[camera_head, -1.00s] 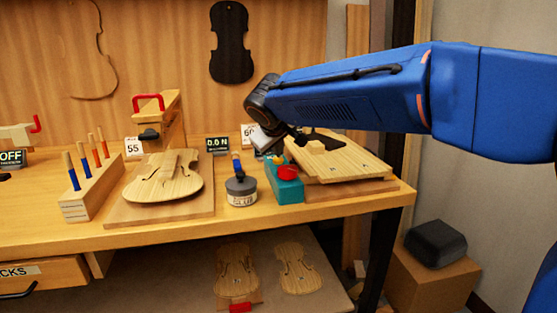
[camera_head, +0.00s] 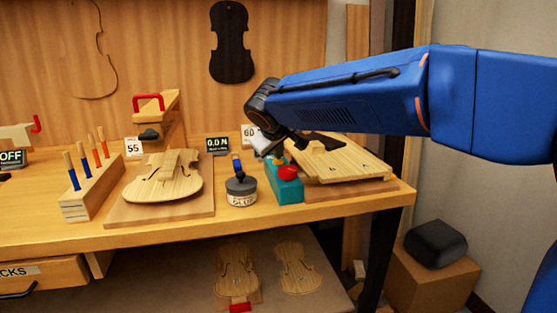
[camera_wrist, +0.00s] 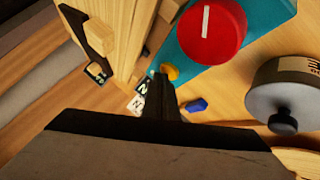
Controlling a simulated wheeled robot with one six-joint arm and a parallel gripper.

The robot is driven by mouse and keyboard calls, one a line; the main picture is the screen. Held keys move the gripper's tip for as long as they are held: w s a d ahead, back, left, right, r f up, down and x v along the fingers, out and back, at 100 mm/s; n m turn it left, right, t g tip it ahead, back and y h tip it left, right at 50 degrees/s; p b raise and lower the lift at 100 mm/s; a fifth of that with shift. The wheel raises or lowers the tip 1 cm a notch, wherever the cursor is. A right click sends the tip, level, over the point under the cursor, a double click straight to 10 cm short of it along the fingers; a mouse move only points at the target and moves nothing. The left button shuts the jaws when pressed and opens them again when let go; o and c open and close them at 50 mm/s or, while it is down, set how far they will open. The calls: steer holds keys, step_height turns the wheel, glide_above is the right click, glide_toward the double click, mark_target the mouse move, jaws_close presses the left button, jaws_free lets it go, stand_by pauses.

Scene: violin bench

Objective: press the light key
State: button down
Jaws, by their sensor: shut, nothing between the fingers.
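A teal box (camera_head: 284,188) stands at the bench's front, right of centre. It carries a big red knob (camera_head: 288,172), which shows close in the wrist view (camera_wrist: 211,32) with a white mark. A small yellow-orange button (camera_wrist: 169,72) sits on the same box beside the knob; I take it for the light key, though no label can be read. My gripper (camera_wrist: 160,80) is shut and empty, pointing down, its dark tips right by the yellow button. I cannot tell whether they touch it. In the head view my gripper (camera_head: 278,152) hangs over the box's back end.
A grey lidded jar (camera_head: 241,190) stands left of the box. A wooden plate on a board (camera_head: 352,188) lies close on the right. A violin body (camera_head: 165,182), a tool block (camera_head: 90,190) and small number signs (camera_head: 217,145) are further left.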

mark_target(278, 163)
steer(key=shift+r, duration=0.5)
steer(key=shift+r, duration=2.9)
steer(key=s+d+f, duration=0.1)
steer(key=s+d, duration=0.1)
steer(key=d, duration=0.2)
steer(key=s+d+f+m, duration=0.1)
steer(key=s+d, duration=0.1)
steer(key=d, duration=0.2)
steer(key=s+d+f+m+g, duration=0.1)
steer(key=s+d, duration=0.1)
steer(key=d, duration=0.2)
steer(key=shift+d, duration=0.25)
steer(key=s+d+f+m+g, duration=0.2)
steer(key=s+d+f, duration=0.3)
steer(key=s+d, duration=0.55)
steer(key=s+d+f+m, duration=0.1)
steer(key=s+d+f, duration=0.2)
steer(key=s+f, duration=0.2)
steer(key=s+d+f+m+g, duration=0.1)
steer(key=s+d+f+m, duration=0.1)
steer(key=s+f, duration=0.4)
steer(key=s+d+f+m, duration=0.1)
steer(key=s+d+f, duration=0.3)
steer(key=s, duration=0.7)
steer(key=shift+d+f+m, duration=0.25)
steer(key=shift+f+m, duration=0.05)
steer(key=shift+f, duration=0.45)
